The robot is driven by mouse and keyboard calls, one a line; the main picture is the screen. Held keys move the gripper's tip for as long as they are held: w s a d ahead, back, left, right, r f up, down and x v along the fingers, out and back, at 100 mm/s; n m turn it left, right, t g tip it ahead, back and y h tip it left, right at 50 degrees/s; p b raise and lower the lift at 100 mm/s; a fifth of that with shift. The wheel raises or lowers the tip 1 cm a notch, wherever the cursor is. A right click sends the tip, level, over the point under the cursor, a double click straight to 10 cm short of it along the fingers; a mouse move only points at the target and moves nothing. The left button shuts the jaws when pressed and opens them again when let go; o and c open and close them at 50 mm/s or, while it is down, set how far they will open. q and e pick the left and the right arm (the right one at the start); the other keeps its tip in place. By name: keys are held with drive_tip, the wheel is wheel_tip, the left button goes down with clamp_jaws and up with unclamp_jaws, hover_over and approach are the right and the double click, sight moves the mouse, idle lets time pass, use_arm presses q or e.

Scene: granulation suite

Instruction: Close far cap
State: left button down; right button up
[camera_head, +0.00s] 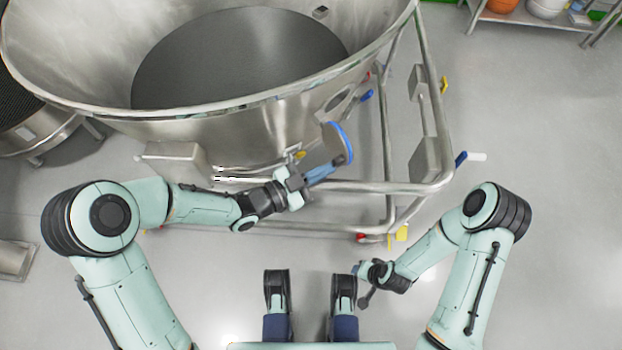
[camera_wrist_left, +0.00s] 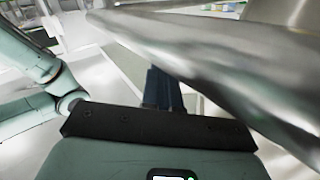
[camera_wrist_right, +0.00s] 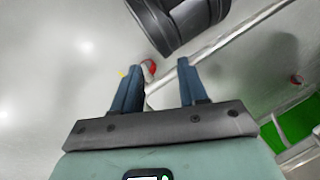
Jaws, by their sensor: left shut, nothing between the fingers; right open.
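A round cap with a blue rim (camera_head: 338,142) stands swung out from the lower right side of the large steel vessel (camera_head: 225,140). Above it, an oval port (camera_head: 340,98) shows in the vessel wall. My left gripper (camera_head: 322,173) is shut and empty, with its blue fingers just below the cap; I cannot tell whether they touch it. The shut fingers also show in the left wrist view (camera_wrist_left: 156,75), where the cap cannot be made out. My right gripper (camera_wrist_right: 160,68) is open and empty, low over the floor, away from the cap.
A tubular steel frame (camera_head: 345,187) surrounds the vessel's right and front sides, close to my left gripper. Blue and yellow handles stick out from it. A shelf (camera_head: 540,18) stands at the top right. The floor (camera_head: 550,120) on the right is clear.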

use_arm(q)
drive_tip(key=shift+w+d+f+b, duration=0.1)
drive_tip(key=shift+d+b, duration=0.1)
drive_tip(key=shift+d, duration=0.15)
drive_tip(key=shift+d+f+b, duration=0.1)
drive_tip(key=shift+d+b, duration=0.05)
drive_tip(key=shift+d, duration=0.15)
drive_tip(key=shift+s+b+x, duration=0.25)
drive_tip(key=shift+b+x, duration=0.6)
drive_tip(key=shift+x, duration=0.9)
use_arm(e)
drive_tip(key=shift+h, duration=0.3)
drive_tip(key=shift+w+d+f, duration=0.2)
drive_tip(key=shift+d+f, duration=0.1)
drive_tip(key=shift+f, duration=0.3)
drive_tip(key=shift+w+d+f, duration=0.2)
drive_tip(key=shift+d+f, duration=0.15)
drive_tip(key=shift+f, duration=0.3)
drive_tip(key=shift+w+d+f, duration=0.2)
drive_tip(key=shift+d+f, duration=0.1)
drive_tip(key=shift+f, duration=0.3)
use_arm(q)
drive_tip(key=shift+d, duration=0.1)
